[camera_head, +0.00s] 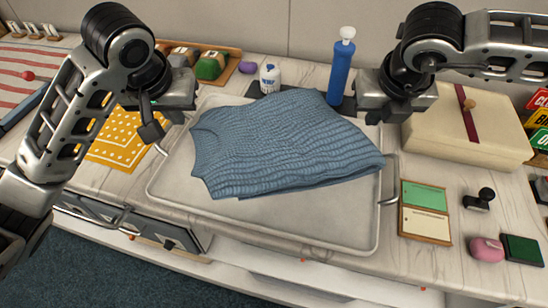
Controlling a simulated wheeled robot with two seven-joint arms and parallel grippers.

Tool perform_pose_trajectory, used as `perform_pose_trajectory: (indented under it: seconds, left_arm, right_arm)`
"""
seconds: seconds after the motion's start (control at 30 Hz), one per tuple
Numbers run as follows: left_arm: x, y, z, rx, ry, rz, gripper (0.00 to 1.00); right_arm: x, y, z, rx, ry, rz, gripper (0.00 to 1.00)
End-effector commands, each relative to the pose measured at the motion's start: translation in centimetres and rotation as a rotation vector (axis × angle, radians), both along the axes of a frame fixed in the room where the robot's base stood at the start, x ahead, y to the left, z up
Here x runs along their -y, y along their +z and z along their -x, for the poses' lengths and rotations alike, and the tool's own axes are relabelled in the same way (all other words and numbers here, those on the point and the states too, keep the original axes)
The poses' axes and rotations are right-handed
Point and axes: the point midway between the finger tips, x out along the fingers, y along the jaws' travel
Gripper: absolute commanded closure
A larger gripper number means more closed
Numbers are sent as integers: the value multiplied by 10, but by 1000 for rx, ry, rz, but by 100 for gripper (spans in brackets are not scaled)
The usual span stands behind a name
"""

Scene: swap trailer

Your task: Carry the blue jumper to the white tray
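The blue knitted jumper (275,145) lies folded on the white tray (290,225), covering much of its middle and back. Its right corner reaches close to the tray's right rim. The tray has metal handles at its left and right ends. My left gripper (152,130) hangs by the tray's back left, apart from the jumper. My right gripper (385,115) is above the tray's back right, beyond the jumper's edge. Nothing shows held in either gripper. The finger gaps are not clear from this angle.
A cream box with a dark red ribbon (465,130) stands right of the tray. A blue bottle (340,70) and a small white bottle (270,78) stand behind. A yellow dotted cloth (113,145) lies left. A green and cream card (425,210) lies right.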

Motion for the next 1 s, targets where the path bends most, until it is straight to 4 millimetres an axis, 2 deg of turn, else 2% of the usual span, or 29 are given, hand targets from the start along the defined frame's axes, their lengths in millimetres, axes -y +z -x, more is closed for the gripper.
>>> perform_pose_trajectory:
  seconds: [0.03,0.27,0.6,0.9,1.0]
  left_arm:
    - [8,0,1,3,-22,16,100]
    - [8,-10,1,3,-22,16,100]
    - [8,-37,1,3,-22,16,100]
    - [0,-34,6,-9,-44,-5,100]
    - [-5,-36,9,-17,-56,-18,80]
  right_arm:
    - [-8,1,1,6,17,-18,100]
    - [-8,-9,1,6,17,-18,100]
    - [-8,-35,1,6,17,-18,100]
    - [1,-32,5,-8,17,-22,100]
    - [7,-33,7,-16,15,-23,100]
